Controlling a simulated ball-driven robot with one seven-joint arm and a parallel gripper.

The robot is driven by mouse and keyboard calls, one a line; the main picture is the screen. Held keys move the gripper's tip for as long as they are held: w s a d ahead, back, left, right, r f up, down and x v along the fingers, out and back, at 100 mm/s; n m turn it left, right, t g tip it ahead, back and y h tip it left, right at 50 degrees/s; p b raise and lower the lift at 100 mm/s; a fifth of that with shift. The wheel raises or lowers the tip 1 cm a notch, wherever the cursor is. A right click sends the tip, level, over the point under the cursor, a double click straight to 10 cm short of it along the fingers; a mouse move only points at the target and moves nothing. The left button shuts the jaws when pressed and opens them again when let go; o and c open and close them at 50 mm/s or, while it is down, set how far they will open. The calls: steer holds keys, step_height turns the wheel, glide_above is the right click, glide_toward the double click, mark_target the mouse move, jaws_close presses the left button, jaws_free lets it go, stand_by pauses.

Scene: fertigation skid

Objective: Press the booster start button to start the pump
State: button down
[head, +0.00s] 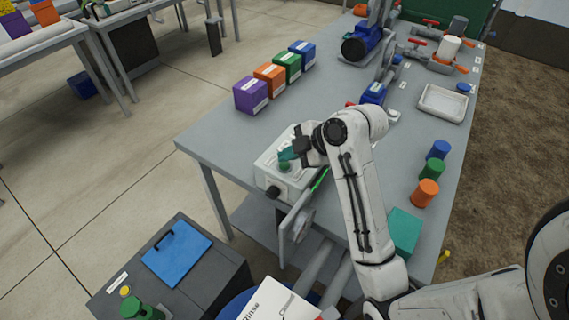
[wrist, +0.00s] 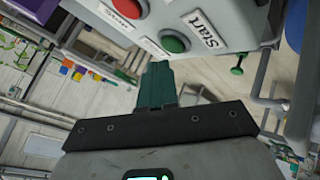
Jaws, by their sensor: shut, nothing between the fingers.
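The control box (head: 268,163) is a pale grey box on the near left edge of the bench. In the wrist view its face (wrist: 232,22) fills the top, with a green button (wrist: 174,43) beside a "Start" label (wrist: 204,29) and a red button (wrist: 128,8) to the left. My gripper (head: 287,154) is over the box, its teal fingers closed together and empty. In the wrist view the fingertips (wrist: 157,66) point toward the green button and appear just below it. I cannot tell whether they touch it.
Purple, orange, green and blue boxes (head: 270,77) stand in a row behind the control box. Blue, green and orange cylinders (head: 432,170) stand on the right of the bench (head: 215,140). A white tray (head: 443,102) and piping lie farther back.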

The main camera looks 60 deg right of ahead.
mark_target(288, 166)
stand_by(0.5)
steer(key=shift+f, duration=0.4)
steer(key=shift+f+b, duration=0.4)
steer(key=shift+b, duration=0.05)
stand_by(0.5)
stand_by(0.3)
steer(key=shift+r+p, duration=0.8)
steer(key=shift+r, duration=0.05)
steer(key=shift+r, duration=0.1)
step_height(288, 166, up, 5)
steer(key=p, duration=0.4)
steer(key=shift+p, duration=0.3)
stand_by(0.5)
